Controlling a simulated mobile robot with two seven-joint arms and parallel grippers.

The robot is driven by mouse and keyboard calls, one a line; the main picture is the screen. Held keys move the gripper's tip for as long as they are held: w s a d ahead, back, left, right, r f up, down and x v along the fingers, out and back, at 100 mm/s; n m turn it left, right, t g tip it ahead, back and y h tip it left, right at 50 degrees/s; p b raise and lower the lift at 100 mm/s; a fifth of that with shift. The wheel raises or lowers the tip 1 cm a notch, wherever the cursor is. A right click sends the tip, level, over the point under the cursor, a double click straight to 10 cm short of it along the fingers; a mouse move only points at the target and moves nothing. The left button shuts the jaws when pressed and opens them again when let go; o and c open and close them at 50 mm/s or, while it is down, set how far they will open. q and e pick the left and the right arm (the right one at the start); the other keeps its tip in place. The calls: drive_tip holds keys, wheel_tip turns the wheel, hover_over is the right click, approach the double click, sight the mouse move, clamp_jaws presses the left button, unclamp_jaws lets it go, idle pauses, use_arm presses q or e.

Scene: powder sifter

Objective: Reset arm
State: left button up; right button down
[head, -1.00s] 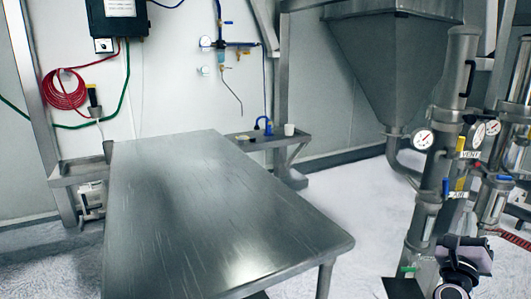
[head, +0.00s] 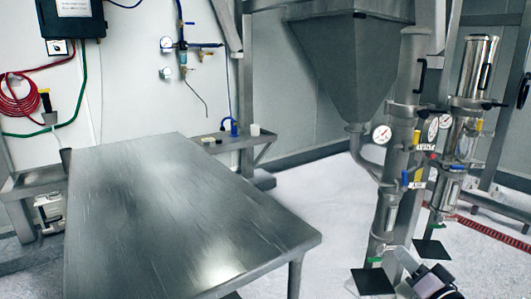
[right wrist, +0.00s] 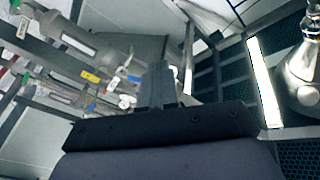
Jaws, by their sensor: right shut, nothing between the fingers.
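My right gripper (head: 432,284) shows at the bottom right edge of the head view, partly cut off by the frame. In the right wrist view its fingers (right wrist: 160,84) are together, with nothing held between them. In the head view it is in front of the metal sifter columns (head: 398,150), low and near the floor plates. I cannot tell its exact distance from them. My left gripper is not in either view.
A bare steel table (head: 180,205) fills the left and middle. A grey hopper (head: 350,65) hangs behind. A side shelf (head: 238,142) holds small items. A red floor grating (head: 490,230) lies at right. White floor (head: 320,195) is open between table and columns.

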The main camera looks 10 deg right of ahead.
drive_tip(key=s+a+f+n+g+y, duration=0.1)
drive_tip(key=s+a+f+n+g, duration=0.45)
drive_tip(key=s+f+n, duration=0.4)
drive_tip(key=s+a+f+n+g+y, duration=0.1)
drive_tip(key=s+a+f+n+g, duration=0.45)
drive_tip(key=s+f, duration=0.65)
drive_tip(key=a+r+m+t+p, duration=0.2)
drive_tip(key=a+r+m+p, duration=0.1)
drive_tip(key=a, duration=0.8)
drive_tip(key=shift+w+a+m+p, duration=0.25)
drive_tip(key=shift+m+p, duration=0.3)
drive_tip(key=shift+m, duration=0.35)
drive_tip(key=shift+d, duration=0.1)
